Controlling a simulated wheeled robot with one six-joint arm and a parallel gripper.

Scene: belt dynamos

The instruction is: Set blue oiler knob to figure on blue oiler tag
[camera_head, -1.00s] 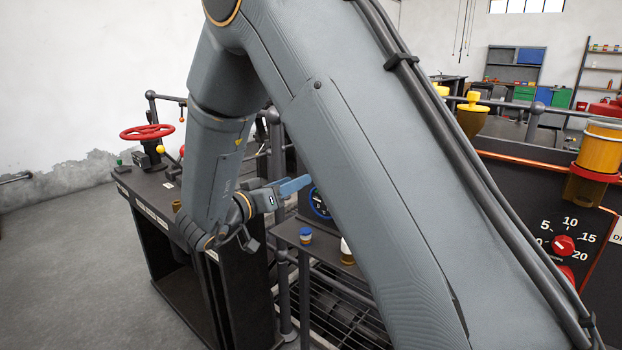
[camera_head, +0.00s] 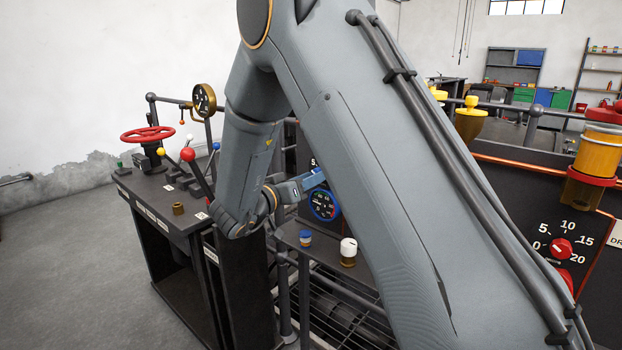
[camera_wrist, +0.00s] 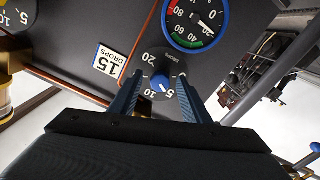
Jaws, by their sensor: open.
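In the wrist view the blue oiler knob (camera_wrist: 160,84) sits on a dark round dial with white figures, of which 20, 10 and 5 show. Its white mark seems to point between 5 and 10. The blue oiler tag (camera_wrist: 110,61), white with a blue border, reads 15 DROPS and lies left of the dial. My gripper (camera_wrist: 159,78) is open, one blue finger on each side of the knob in the picture; I cannot tell whether they touch it. In the head view my gripper (camera_head: 312,179) is partly behind my arm, and the knob is hidden.
A round blue-rimmed gauge (camera_wrist: 195,22) is close to the right finger. Another figured dial (camera_wrist: 14,22) and a brass-coloured part (camera_wrist: 5,92) are at the left. In the head view a small shelf holds a blue-capped jar (camera_head: 305,238) and a white-capped jar (camera_head: 348,252).

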